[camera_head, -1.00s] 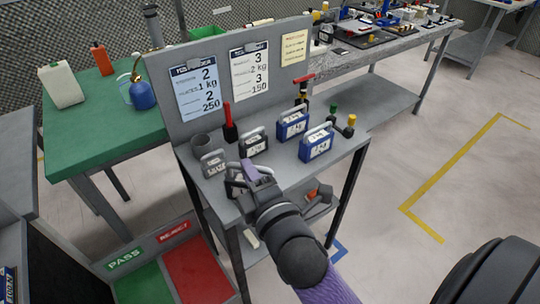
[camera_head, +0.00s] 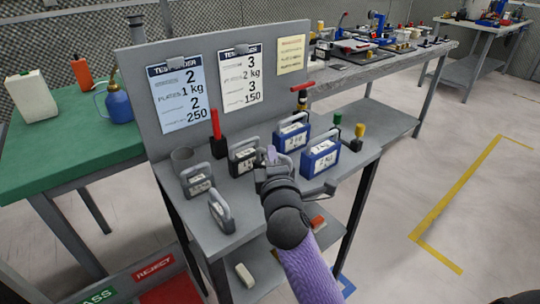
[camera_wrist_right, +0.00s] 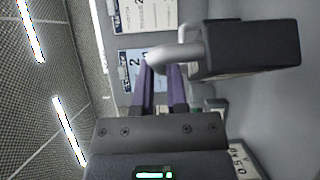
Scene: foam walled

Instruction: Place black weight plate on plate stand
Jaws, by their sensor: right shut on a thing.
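My right gripper (camera_head: 271,158) is over the grey bench shelf, in front of the blue weights. In the right wrist view its purple fingers (camera_wrist_right: 160,85) are closed at the grey handle of a dark block-shaped weight (camera_wrist_right: 250,50), the black weight plate. In the head view the held weight is mostly hidden by the gripper. Another black handled weight (camera_head: 243,158) with a white label stands left of the gripper. Grey handled weights stand further left (camera_head: 198,181) and nearer the front edge (camera_head: 221,212). I cannot tell which item is the plate stand. My left gripper is not in view.
Two blue handled weights (camera_head: 321,158) stand to the right, beside green- and yellow-topped posts (camera_head: 357,136). A grey cup (camera_head: 182,160) and a red-handled post (camera_head: 216,130) stand at the left. An upright board (camera_head: 225,60) with cards closes the back.

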